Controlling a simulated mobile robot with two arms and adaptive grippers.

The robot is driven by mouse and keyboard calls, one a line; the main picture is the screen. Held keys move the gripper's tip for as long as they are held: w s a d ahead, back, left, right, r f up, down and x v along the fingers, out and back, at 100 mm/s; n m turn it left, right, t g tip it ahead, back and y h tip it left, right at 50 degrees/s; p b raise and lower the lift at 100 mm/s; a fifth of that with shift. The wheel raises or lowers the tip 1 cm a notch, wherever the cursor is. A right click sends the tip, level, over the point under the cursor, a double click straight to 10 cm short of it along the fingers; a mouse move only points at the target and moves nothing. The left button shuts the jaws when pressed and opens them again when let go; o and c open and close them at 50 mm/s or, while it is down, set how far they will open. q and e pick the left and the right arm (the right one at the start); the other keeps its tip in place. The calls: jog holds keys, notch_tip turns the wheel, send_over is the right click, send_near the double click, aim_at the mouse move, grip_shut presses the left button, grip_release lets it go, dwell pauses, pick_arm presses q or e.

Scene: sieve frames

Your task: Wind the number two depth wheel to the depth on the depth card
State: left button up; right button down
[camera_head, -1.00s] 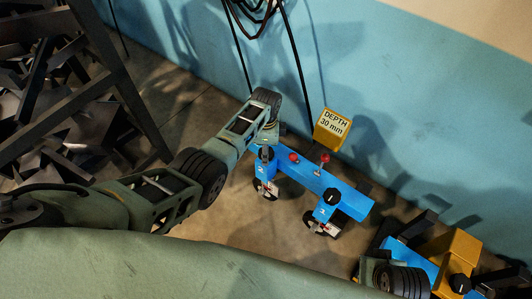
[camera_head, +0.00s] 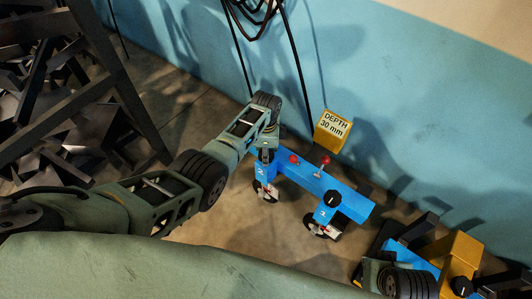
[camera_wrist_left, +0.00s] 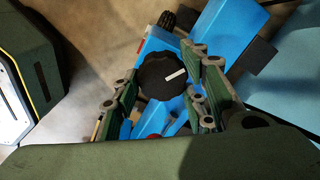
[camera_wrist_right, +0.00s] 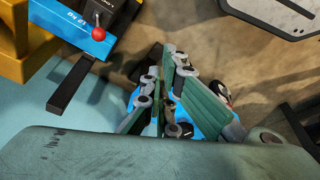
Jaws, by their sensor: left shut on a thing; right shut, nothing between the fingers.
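A blue frame (camera_head: 310,178) carries two units with small wheels beneath. The unit marked 2 (camera_head: 259,172) is at the left, with its depth wheel (camera_head: 264,191) near the floor. The yellow depth card (camera_head: 332,129) reads "DEPTH 30 mm". My left gripper (camera_head: 267,154) is on the number two unit. In the left wrist view it is shut on a black knob (camera_wrist_left: 163,77) with a white line pointing right and slightly up. In the head view that knob is largely hidden by the fingers. My right gripper (camera_wrist_right: 161,72) is shut and empty, low at the right.
The frame's other unit (camera_head: 325,212) has its own black knob and wheel. Two red-tipped levers (camera_head: 325,160) stand on the frame. A second blue and yellow machine (camera_head: 455,252) is at the lower right. Black metal parts (camera_head: 45,120) are piled at the left. Cables hang above.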

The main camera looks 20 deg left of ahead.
pick_arm(q)
jog(key=shift+s+f, duration=0.1)
jog(key=shift+s, duration=0.15)
pick_arm(e)
jog(key=shift+f, duration=0.1)
dwell(0.4)
pick_arm(q)
jog(key=shift+n, duration=0.3)
pick_arm(e)
jog(key=shift+f, duration=0.1)
